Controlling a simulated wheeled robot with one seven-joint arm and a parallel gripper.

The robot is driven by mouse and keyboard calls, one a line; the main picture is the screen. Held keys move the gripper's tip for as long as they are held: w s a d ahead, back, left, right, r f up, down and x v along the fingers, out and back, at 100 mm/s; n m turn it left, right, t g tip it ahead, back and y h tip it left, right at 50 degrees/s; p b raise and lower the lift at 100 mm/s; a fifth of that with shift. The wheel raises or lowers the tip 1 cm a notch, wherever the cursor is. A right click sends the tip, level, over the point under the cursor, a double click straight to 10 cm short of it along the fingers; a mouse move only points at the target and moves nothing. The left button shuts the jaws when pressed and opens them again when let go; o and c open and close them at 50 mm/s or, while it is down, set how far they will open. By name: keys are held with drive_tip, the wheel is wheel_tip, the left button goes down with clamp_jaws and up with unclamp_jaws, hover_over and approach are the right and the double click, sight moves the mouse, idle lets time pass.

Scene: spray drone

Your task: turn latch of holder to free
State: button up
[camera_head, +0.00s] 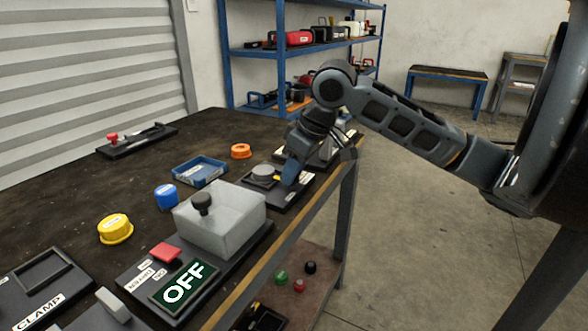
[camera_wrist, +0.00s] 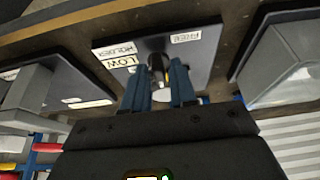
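The holder is a dark plate (camera_head: 287,201) near the table's right edge, with a round grey piece (camera_head: 263,174) on it. The plate (camera_wrist: 208,62) also shows in the wrist view, with labels HOLDER, LOW and one that seems to read FREE. A small dark upright part with a yellow patch, likely the latch (camera_wrist: 156,62), stands on it. My gripper (camera_wrist: 160,82) is over the plate, its two blue fingers apart on either side of this part. Whether they touch it I cannot tell. In the head view my gripper (camera_head: 289,171) hides the latch.
A grey box with a black knob (camera_head: 220,220) stands nearby, by an OFF panel (camera_head: 184,287). A blue tray (camera_head: 200,171), orange ring (camera_head: 241,151), blue cap (camera_head: 166,196) and yellow cap (camera_head: 115,229) lie to the left. Another device (camera_head: 320,152) stands behind my gripper.

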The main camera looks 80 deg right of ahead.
clamp_jaws()
idle(0.3)
drive_tip(key=n+y, duration=0.1)
drive_tip(key=n, duration=0.2)
drive_tip(key=shift+f+n+y, duration=0.1)
drive_tip(key=shift+n+y, duration=0.2)
drive_tip(key=shift+n, duration=0.1)
drive_tip(key=n, duration=0.2)
drive_tip(key=n+y+b, duration=0.1)
drive_tip(key=n, duration=0.1)
drive_tip(key=shift+d+n+y, duration=0.15)
drive_tip(key=shift+n+y, duration=0.15)
drive_tip(key=n+g, duration=0.1)
drive_tip(key=n, duration=0.1)
drive_tip(key=n+y, duration=0.1)
drive_tip(key=n, duration=0.2)
drive_tip(key=shift+d+g, duration=0.15)
drive_tip(key=shift+g, duration=0.25)
drive_tip(key=shift+w+n+g+y+p, duration=0.1)
drive_tip(key=shift+n+g+y+p, duration=0.25)
drive_tip(key=shift+n, duration=0.7)
drive_tip(key=shift+w+n+g+y+p, duration=0.15)
drive_tip(key=shift+n+g+p, duration=0.25)
drive_tip(key=shift+n, duration=0.65)
drive_tip(key=shift+s, duration=0.1)
drive_tip(key=shift+o, duration=1.3)
unclamp_jaws()
